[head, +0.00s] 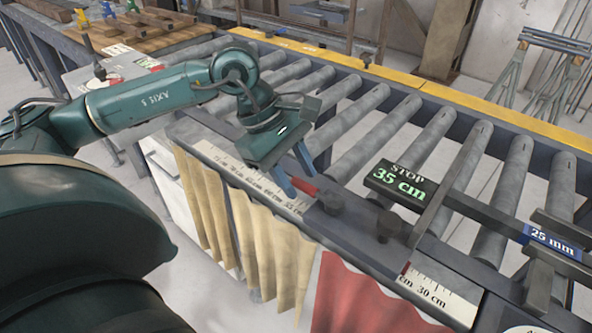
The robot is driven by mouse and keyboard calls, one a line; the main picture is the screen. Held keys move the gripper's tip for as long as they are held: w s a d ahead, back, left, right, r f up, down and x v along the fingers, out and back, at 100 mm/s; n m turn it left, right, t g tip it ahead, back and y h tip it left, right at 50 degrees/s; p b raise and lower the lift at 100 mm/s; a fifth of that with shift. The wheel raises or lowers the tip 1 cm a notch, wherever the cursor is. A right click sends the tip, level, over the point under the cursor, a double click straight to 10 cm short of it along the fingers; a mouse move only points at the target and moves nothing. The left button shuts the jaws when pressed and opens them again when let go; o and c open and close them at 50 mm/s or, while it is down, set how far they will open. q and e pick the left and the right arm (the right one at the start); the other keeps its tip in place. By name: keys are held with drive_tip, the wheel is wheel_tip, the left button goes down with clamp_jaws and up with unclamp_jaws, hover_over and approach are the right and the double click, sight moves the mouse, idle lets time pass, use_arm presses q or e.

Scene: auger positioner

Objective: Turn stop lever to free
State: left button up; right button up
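The stop lever (304,186) is a short red handle on a dark round hub, on the front rail of the roller conveyor. It points left along the rail. The stop block (400,186) reads "STOP 35 cm" and stands right of the lever, over the rollers. My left gripper (294,171) hangs just left of the lever, tilted downward. Its two blue-grey fingers are apart, with the red handle's end close to the tips. I cannot tell whether they touch the handle. No held object shows. My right gripper is not in view.
A second dark knob (388,226) stands on the rail below the stop block. A bar with a blue "25 mm" label (552,241) is at right. Beige curtains (262,240) and a red curtain (365,300) hang below the rail. A yellow rail (480,103) runs along the back.

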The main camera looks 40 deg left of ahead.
use_arm(q)
drive_tip(key=shift+c, duration=0.4)
clamp_jaws()
